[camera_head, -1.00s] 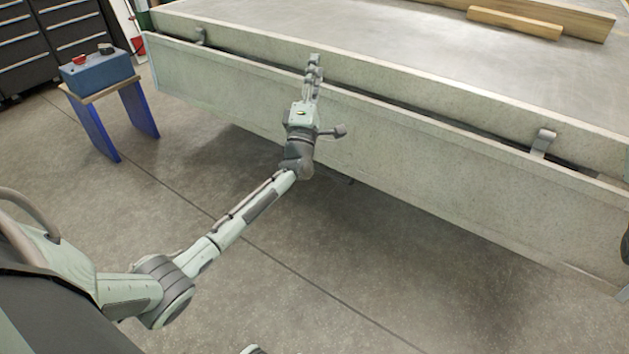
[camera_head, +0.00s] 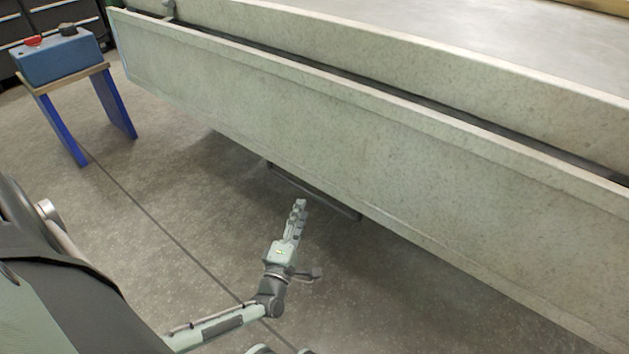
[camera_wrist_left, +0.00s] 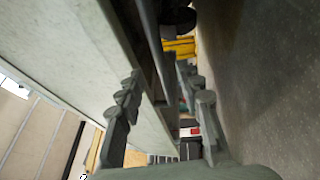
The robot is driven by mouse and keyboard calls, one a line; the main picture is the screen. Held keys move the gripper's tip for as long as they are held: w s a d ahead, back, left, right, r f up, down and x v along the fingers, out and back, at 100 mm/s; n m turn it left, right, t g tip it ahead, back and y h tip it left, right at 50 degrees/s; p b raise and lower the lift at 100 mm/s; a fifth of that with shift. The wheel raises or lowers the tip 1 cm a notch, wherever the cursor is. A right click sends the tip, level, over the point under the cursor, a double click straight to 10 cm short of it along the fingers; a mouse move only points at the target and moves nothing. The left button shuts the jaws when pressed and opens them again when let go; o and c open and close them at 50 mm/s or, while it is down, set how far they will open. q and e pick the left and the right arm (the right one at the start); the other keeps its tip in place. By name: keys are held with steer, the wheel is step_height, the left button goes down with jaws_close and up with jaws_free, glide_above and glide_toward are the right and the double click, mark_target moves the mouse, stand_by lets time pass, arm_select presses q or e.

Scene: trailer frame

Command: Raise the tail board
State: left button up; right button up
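The tail board (camera_head: 330,135) is a long pale grey-green panel hanging down at the trailer's edge in the head view. A narrow dark gap separates its top from the trailer bed (camera_head: 500,30). My left gripper (camera_head: 298,207) is low in front of the board, near its bottom edge, with its fingers pointing up and away. In the left wrist view the gripper's two fingers (camera_wrist_left: 158,76) are apart, and the board (camera_wrist_left: 70,55) fills the left side. I cannot tell whether a finger touches the board. My right gripper is not in view.
A dark bar (camera_head: 313,190) sits under the board, just beyond my left gripper. A blue-legged stand (camera_head: 110,103) with a blue box (camera_head: 58,58) is at the left. The grey floor (camera_head: 400,280) in front of the board is clear.

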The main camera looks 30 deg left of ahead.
mark_target(308, 189)
arm_select(q)
steer(key=shift+b+x, duration=0.85)
steer(key=shift+x, duration=2.95)
jaws_close()
